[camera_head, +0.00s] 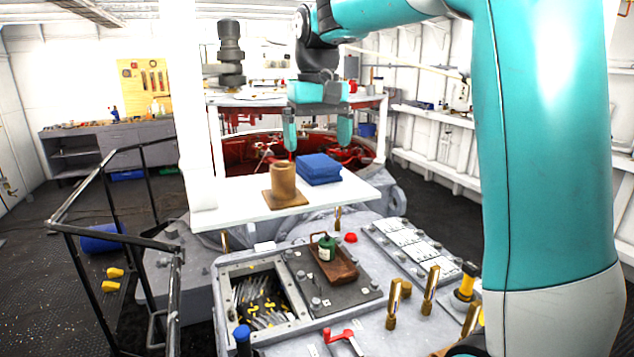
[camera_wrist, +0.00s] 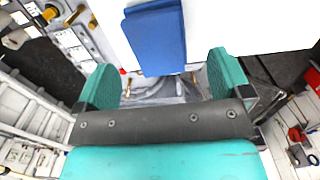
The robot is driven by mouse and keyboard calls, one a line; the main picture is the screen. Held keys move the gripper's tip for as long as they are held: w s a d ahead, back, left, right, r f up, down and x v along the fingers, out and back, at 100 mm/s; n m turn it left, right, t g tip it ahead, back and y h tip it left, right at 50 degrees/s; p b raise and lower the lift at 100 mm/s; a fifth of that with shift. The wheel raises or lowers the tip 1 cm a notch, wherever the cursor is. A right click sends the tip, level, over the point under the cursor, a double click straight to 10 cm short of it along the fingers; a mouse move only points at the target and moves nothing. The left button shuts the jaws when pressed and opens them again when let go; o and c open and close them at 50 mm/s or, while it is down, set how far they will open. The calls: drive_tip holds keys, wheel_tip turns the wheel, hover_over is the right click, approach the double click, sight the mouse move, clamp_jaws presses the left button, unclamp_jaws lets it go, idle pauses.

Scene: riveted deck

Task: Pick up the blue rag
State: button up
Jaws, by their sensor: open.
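The blue rag (camera_head: 319,168) is a folded stack lying on the white board (camera_head: 233,200), right of a brown wooden block. It also shows in the wrist view (camera_wrist: 157,40) at the top centre, beyond the fingertips and roughly between them. My gripper (camera_head: 318,142) is open and empty, with its two teal fingers pointing down. It hangs above the rag's level and seems to be behind it in the head view. In the wrist view the fingers (camera_wrist: 158,82) stand wide apart, with no contact with the rag visible.
The brown wooden block (camera_head: 284,184) with a square base stands left of the rag. A small green bottle (camera_head: 327,247) stands in a brown tray (camera_head: 335,268) on the grey deck in front. Brass posts (camera_head: 430,290) rise at the right. Black railings (camera_head: 112,225) stand at the left.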

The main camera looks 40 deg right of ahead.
sight(319, 162)
drive_tip(key=shift+s+f+b, duration=0.1)
drive_tip(key=shift+f+b, duration=2.6)
drive_tip(key=shift+b, duration=0.1)
drive_tip(key=shift+r, duration=0.15)
drive_tip(key=shift+c, duration=0.4)
drive_tip(key=c, duration=1)
